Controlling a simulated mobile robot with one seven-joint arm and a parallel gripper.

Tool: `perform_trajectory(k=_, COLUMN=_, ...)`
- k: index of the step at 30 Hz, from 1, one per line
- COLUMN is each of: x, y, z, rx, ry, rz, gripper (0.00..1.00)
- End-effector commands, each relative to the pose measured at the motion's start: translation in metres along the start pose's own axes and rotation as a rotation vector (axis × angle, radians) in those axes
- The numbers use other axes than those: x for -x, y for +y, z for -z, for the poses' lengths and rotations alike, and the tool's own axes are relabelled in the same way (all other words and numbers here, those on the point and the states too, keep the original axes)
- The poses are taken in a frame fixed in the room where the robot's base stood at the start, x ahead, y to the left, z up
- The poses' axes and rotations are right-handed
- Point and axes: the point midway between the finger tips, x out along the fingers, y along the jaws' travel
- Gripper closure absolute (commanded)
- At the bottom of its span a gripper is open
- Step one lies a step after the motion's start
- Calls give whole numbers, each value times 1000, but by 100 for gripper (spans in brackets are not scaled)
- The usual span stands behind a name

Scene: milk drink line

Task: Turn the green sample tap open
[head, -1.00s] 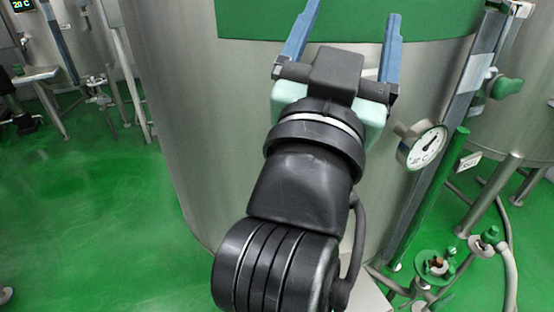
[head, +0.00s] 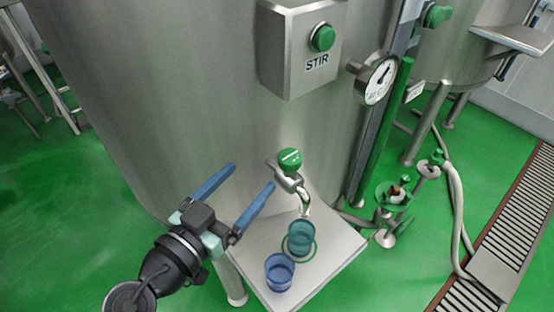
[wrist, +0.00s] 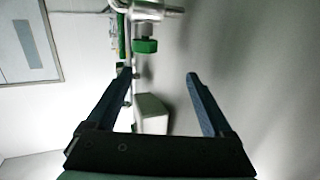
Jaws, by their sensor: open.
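The green sample tap (head: 290,160) sits on the tank wall, with a round green handle marked by a pale line and a metal spout below. In the wrist view, which looks upside down, a green knob on a metal body (wrist: 145,46), apparently this tap, lies just beyond the fingertips. My gripper (head: 251,178) is open and empty, to the left of the tap and apart from it. Its two blue fingers also show in the wrist view (wrist: 158,75). A teal cup (head: 301,240) stands under the spout, and a blue cup (head: 279,275) stands in front of it.
Both cups stand on a metal shelf (head: 335,252). Above the tap are the STIR box (head: 285,70) with a green button and a dial gauge (head: 377,80). A green pipe (head: 385,135) and small valves (head: 393,193) stand right.

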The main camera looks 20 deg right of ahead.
Motion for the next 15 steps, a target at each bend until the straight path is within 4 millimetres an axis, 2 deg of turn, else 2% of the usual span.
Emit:
perform_trajectory(k=1, x=6, y=7, z=-13, rx=15, ry=17, rz=-33, gripper=15)
perform_trajectory(k=3, x=11, y=15, z=-21, rx=19, ry=45, rz=-69, gripper=15)
perform_trajectory(k=8, x=14, y=22, z=-25, rx=20, ry=78, rz=-101, gripper=15)
perform_trajectory(k=11, x=4, y=25, z=-23, rx=19, ry=79, rz=-106, gripper=15)
perform_trajectory(k=15, x=-22, y=27, z=-19, rx=18, ry=79, rz=-107, gripper=15)
